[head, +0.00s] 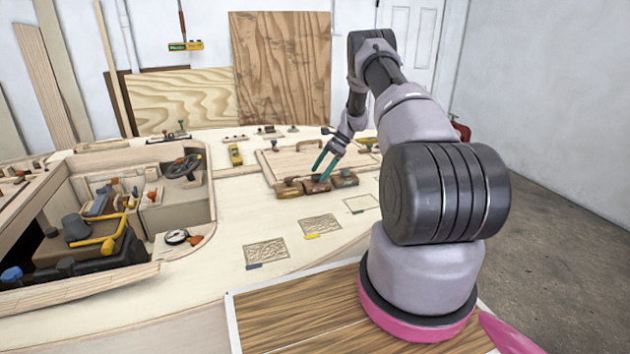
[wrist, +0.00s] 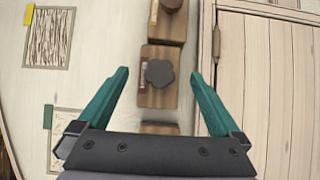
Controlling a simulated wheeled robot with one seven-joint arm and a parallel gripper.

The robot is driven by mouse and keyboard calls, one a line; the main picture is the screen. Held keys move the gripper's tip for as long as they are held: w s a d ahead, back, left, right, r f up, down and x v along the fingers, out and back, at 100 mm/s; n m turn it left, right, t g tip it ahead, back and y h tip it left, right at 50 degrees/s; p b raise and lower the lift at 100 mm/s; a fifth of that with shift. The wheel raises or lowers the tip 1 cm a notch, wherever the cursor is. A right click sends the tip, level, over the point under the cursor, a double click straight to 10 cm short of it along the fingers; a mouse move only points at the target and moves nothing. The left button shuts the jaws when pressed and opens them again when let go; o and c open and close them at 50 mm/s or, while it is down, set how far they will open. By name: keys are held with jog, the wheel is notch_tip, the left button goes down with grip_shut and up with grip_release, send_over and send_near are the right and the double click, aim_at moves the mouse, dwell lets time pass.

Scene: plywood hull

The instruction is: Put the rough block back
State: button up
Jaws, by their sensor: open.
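Three wooden blocks with knobs stand in a row on the pale deck: a left block (head: 289,190), a middle block (head: 317,187) and a right block (head: 345,181). I cannot tell which is the rough block. My gripper (head: 323,168) is open above the row, its teal fingers pointing down. In the wrist view my gripper (wrist: 158,76) has one finger on each side of a block with a dark lobed knob (wrist: 158,97), apart from it. Another block with a round brown knob (wrist: 171,33) shows above it. A third block (wrist: 158,128) is partly hidden by my gripper's body.
A raised wooden hatch (head: 300,158) lies behind the blocks. An open cockpit with a steering wheel (head: 183,167) is at left.

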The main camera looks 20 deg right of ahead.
jog(key=v, duration=0.7)
jog(key=s+a+r+n+t+h, duration=0.1)
jog(key=s+a+r+n, duration=0.15)
jog(key=r, duration=0.75)
jog(key=s+a+r+n+h, duration=0.1)
jog(key=a+r, duration=0.2)
jog(key=r, duration=0.6)
jog(key=s+a+r+n+t, duration=0.1)
jog(key=s+a+r+n, duration=0.3)
jog(key=s+r, duration=0.7)
jog(key=s+a+r+n+t+h, duration=0.1)
jog(key=s+a+r, duration=0.2)
jog(key=s+r, duration=0.25)
jog(key=s+a+r+n+t+h, duration=0.1)
jog(key=s+a+r+n+t, duration=0.1)
jog(key=s+a+r, duration=0.35)
jog(key=s+f+n+t+h, duration=0.1)
jog(key=s+f+n+t, duration=0.1)
jog(key=s, duration=1.4)
jog(key=shift+s+n, duration=0.35)
jog(key=shift+n, duration=0.4)
jog(key=shift+a+f, duration=0.1)
